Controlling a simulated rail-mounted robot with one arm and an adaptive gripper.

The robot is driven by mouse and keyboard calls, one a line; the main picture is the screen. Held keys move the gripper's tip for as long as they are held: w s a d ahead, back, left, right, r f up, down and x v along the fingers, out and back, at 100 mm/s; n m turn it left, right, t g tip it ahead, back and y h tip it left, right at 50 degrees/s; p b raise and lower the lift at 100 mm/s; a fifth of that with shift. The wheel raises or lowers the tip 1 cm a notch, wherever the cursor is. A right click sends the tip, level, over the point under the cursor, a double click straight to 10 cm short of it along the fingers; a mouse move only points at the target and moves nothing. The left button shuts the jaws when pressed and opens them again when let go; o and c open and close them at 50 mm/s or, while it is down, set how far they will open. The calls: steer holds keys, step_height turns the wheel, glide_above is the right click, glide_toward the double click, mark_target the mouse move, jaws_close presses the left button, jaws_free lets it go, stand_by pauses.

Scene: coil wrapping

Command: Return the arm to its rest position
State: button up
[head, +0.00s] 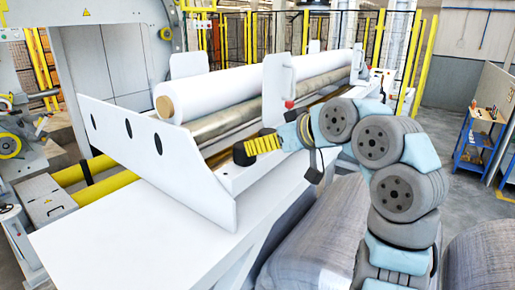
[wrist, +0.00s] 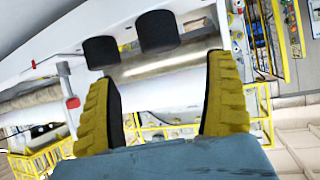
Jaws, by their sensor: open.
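My arm reaches in from the right in the head view, and my gripper (head: 262,145) is at the front edge of the wrapping machine, close to a black round knob (head: 243,152). In the wrist view my gripper (wrist: 158,100) shows two yellow ribbed fingers spread wide with nothing between them. Two black cylinders (wrist: 158,31) show just beyond the fingertips under a white machine edge. I cannot tell whether a finger touches them.
A white roll (head: 230,92) lies on the machine behind a metal roller (head: 225,122). A white side plate (head: 150,150) stands at left. Large wrapped coils (head: 315,240) lie below my arm. A blue shelf cart (head: 480,140) stands at right on open floor.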

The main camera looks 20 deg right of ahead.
steer(key=shift+v, duration=0.8)
